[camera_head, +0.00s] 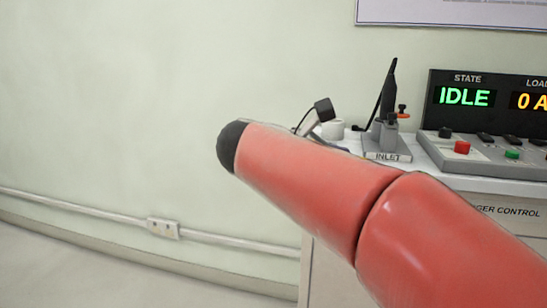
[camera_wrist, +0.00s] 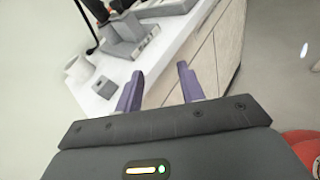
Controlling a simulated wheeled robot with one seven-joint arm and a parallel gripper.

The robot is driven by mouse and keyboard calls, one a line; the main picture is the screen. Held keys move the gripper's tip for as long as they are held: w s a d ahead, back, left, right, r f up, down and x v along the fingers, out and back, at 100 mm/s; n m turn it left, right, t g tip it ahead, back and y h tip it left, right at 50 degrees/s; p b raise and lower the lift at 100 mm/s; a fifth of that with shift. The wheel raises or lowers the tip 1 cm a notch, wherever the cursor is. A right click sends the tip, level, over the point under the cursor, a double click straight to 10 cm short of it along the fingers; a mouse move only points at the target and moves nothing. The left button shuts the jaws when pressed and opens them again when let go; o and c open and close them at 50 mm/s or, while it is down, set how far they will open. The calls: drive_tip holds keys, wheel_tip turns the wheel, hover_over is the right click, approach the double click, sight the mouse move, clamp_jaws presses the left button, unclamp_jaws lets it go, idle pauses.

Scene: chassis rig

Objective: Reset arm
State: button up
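My red arm crosses the lower right of the head view, and its dark rounded end points left in front of the bench. My gripper (camera_wrist: 160,88) shows in the wrist view with two purple fingers standing apart and nothing between them. The fingers are in front of the edge of the white bench (camera_wrist: 115,98). In the head view I cannot make out the gripper fingers clearly, as the arm covers part of the bench there.
A grey stand marked INLET (camera_head: 388,156) and a control panel (camera_head: 485,155) showing IDLE, with red and green buttons, stand on the bench. A wall outlet (camera_head: 163,228) is at left. The floor at left is clear.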

drive_tip(key=s+d+f+m+g+y+p, duration=0.1)
drive_tip(key=s+d+f+m+g+y, duration=0.15)
drive_tip(key=s+f+m+y, duration=0.3)
drive_tip(key=s+d+f+m+g+y, duration=0.1)
drive_tip(key=s+d+f+m+y, duration=0.1)
drive_tip(key=s+d+f+m, duration=0.4)
drive_tip(key=s+a+f+m+y, duration=0.2)
drive_tip(key=s+a+f+m, duration=0.1)
drive_tip(key=s+f+m, duration=0.1)
drive_tip(key=s+a+f+m+t+y+p, duration=0.1)
drive_tip(key=s+a+f+m+y, duration=0.2)
drive_tip(key=s+f+m, duration=0.2)
drive_tip(key=shift+f+m, duration=0.55)
drive_tip(key=shift+f, duration=0.4)
